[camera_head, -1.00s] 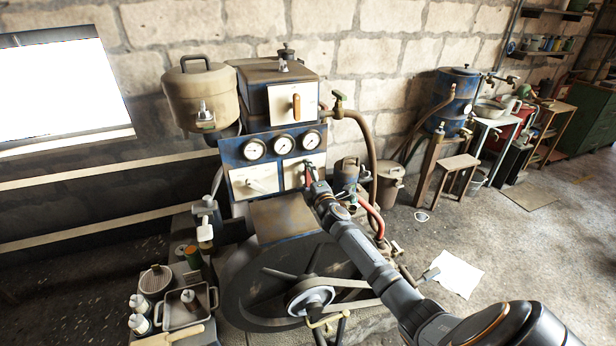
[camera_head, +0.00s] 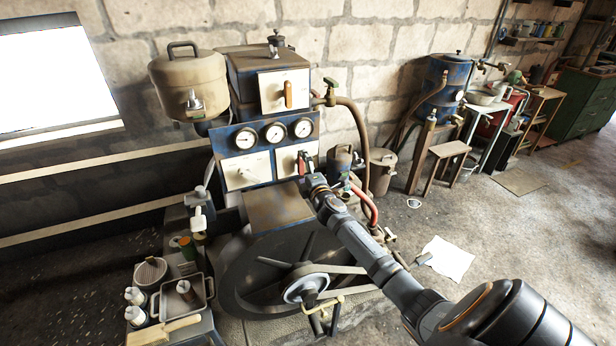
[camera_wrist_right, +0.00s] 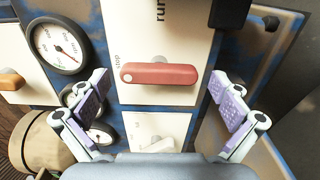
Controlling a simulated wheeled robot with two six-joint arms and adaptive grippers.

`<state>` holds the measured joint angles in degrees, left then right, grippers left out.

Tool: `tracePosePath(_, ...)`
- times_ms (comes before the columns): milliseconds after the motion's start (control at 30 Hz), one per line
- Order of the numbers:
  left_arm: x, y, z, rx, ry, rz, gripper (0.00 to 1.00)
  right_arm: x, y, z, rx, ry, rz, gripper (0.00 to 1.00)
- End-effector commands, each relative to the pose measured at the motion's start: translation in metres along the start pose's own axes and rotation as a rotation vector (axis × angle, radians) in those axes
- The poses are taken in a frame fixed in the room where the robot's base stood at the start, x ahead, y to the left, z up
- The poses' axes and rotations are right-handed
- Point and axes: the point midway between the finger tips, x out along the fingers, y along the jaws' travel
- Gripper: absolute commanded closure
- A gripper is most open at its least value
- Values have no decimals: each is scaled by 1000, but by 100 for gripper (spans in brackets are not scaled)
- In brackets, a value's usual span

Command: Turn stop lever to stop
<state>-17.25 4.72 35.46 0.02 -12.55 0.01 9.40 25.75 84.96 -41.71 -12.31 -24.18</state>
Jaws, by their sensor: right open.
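The red stop lever (camera_head: 301,163) stands upright on the right-hand white plate of the blue engine panel in the head view. In the right wrist view the lever (camera_wrist_right: 160,74) lies across the white plate (camera_wrist_right: 150,35), its dotted end beside the word "stop". The word "run" is at that view's top edge. My right gripper (camera_head: 309,181) is in front of the panel, just below the lever in the head view. Its open fingers (camera_wrist_right: 158,84) appear on either side of the lever in the wrist view, apart from it. My left gripper is out of view.
Three gauges (camera_head: 274,132) sit above the levers. A pale lever (camera_head: 246,173) is on the left plate and an orange-brown one (camera_head: 288,94) is higher up. A flywheel (camera_head: 240,290) and belt are below. A red hose (camera_head: 366,203) curves close to my arm.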

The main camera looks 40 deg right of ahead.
Motion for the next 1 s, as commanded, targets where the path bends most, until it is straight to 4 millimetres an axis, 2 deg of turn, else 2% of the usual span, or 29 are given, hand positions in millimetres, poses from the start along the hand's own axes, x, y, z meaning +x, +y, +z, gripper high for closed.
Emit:
tracePosePath(200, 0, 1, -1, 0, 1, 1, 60, -55, -2, -1, -6, 4, -3, 0)
tracePosePath(400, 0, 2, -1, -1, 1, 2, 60, -90, -2, 0, -4, 1, -3, 0)
tracePosePath(600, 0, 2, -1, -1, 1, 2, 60, -101, 0, 0, -1, 1, 0, 0)
tracePosePath(1000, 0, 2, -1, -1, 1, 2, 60, -100, 0, 0, 0, 0, -1, 0)
